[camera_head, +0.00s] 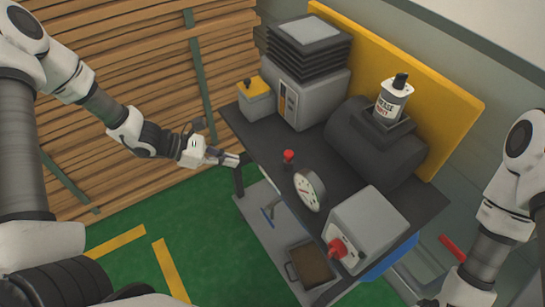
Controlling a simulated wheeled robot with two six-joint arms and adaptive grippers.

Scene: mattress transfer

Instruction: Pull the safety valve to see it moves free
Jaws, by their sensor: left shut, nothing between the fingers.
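A small red-topped fitting (288,157), which looks like the safety valve, stands upright on the dark bench top (262,149) near its front edge. A round white-faced gauge (309,191) is just in front and to the right of it. My left gripper (236,160) is shut and empty at the bench's left corner. It is to the left of the red fitting, apart from it and pointing towards it. My right arm comes in at the right edge, and its gripper is out of the picture.
A grey box with a red knob (367,227) stands at the bench's near right. A dark tank (367,146) carries a white bottle (392,99). A ribbed grey machine (305,85) and a yellow box (257,101) stand at the back. Stacked planks (130,60) are behind my left arm.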

